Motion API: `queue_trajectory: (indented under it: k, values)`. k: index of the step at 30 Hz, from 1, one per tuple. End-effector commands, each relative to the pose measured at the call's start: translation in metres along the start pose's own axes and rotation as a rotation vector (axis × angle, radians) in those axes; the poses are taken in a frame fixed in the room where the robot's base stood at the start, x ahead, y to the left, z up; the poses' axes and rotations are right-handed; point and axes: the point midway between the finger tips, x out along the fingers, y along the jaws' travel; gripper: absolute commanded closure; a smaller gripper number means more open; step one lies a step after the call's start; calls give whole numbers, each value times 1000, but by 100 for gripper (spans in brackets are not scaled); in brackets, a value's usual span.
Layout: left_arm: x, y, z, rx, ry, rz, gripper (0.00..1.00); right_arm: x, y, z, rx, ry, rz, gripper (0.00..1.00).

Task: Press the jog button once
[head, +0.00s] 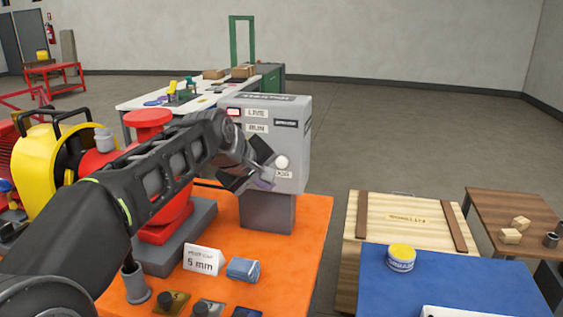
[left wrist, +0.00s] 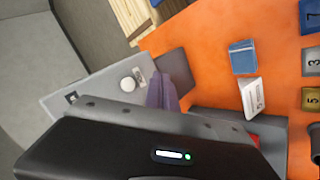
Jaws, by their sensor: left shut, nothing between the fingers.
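The jog button (head: 282,162) is a round white knob on the front of a grey control box (head: 290,120), with a partly covered label just below it. It also shows in the left wrist view (left wrist: 128,85). My left gripper (head: 266,179) is shut and empty, with its fingertips just left of and below the button in the head view. The fingers (left wrist: 163,92) look purple-grey in the left wrist view, beside the button. A gap shows there between fingers and button in the picture; the depth between them is hard to tell. My right gripper is not in view.
The box stands on an orange bench (head: 285,250) with a white "5 mm" card (head: 202,260) and a blue block (head: 243,269). A red and yellow pump (head: 45,165) is at left.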

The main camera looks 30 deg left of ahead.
Motion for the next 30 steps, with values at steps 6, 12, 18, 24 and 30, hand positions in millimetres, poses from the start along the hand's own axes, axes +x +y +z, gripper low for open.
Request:
queue_trajectory:
  k: [6, 12, 18, 24, 30]
  values:
    - [16, 16, -14, 0, -4, -2, 100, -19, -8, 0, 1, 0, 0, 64]
    - [34, 29, -27, -1, -4, -1, 100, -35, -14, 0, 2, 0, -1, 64]
    - [48, 37, -36, 0, -3, -1, 100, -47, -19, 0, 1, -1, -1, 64]
    - [53, 39, -39, 0, 0, 1, 100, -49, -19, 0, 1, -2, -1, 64]
    - [54, 39, -38, 0, 0, 1, 100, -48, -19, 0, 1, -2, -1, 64]
